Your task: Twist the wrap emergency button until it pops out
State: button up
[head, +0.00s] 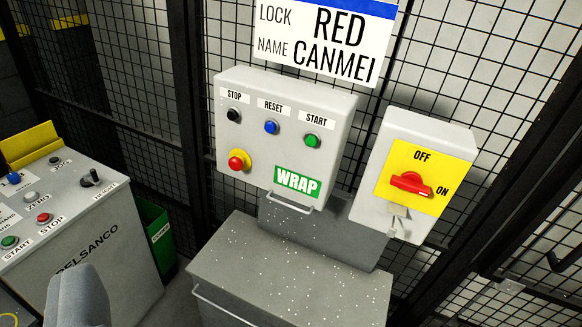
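The wrap control box (284,135) is a pale grey panel with a green WRAP label (298,182), mounted against the mesh fence. Its emergency button (238,161) is a red knob on a yellow collar at the panel's lower left. Whether the knob is pressed in or popped out cannot be told at this size. A rounded grey piece, apparently part of my gripper (78,298), shows at the lower left, well apart from the button. Its fingertips cannot be made out, and nothing is seen held in it.
Above the button are black STOP (234,114), blue RESET (271,127) and green START (312,140) buttons. A red rotary switch (411,184) is on the right box. A grey cabinet (290,275) stands below. Another console (75,225) and a green bin (157,238) are left.

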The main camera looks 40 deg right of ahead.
aim_at(235, 162)
jog(key=z, duration=0.2)
jog(key=i, duration=1)
jog(key=u, duration=0.05)
